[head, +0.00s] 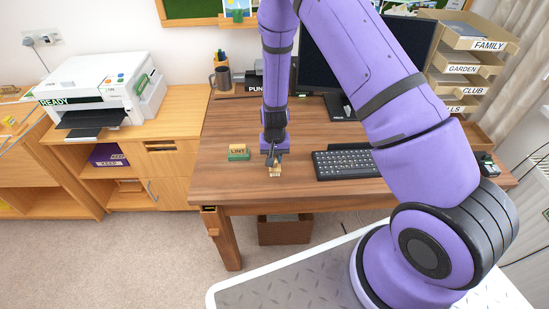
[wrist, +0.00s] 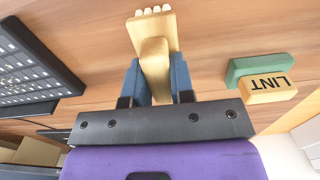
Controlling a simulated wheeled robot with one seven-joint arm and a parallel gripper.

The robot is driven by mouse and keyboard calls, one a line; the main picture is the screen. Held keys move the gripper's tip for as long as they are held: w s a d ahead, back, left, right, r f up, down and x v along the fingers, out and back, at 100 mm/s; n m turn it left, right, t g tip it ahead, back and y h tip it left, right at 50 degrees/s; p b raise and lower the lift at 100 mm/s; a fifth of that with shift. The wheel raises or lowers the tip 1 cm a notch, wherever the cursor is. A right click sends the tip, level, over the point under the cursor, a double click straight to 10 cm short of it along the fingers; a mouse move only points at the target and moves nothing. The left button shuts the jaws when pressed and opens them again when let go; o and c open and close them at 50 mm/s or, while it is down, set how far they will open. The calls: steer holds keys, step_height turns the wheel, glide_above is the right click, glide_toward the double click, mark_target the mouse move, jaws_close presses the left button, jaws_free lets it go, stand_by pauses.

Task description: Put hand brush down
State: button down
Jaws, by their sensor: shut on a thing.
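The hand brush (wrist: 153,38) is a pale wooden brush with light bristle tufts at its far end. My gripper (wrist: 153,85) is shut on its handle, with a blue-grey finger on each side. In the head view my gripper (head: 271,155) points down over the front part of the wooden desk (head: 230,185), and the brush (head: 275,170) shows just below the fingers. The brush is at or very close to the desk top; I cannot tell whether it touches.
A green and yellow block marked LINT (head: 238,153) sits just left of the brush. A black keyboard (head: 345,164) lies to the right, before a monitor (head: 325,60). A mug (head: 222,77) stands at the back. Bare desk lies left of the LINT block and along the front.

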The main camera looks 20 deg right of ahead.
steer(key=shift+f, duration=0.2)
steer(key=shift+f, duration=0.15)
steer(key=c, duration=1)
jaws_free()
step_height(320, 180, up, 12)
steer(key=shift+r, duration=0.25)
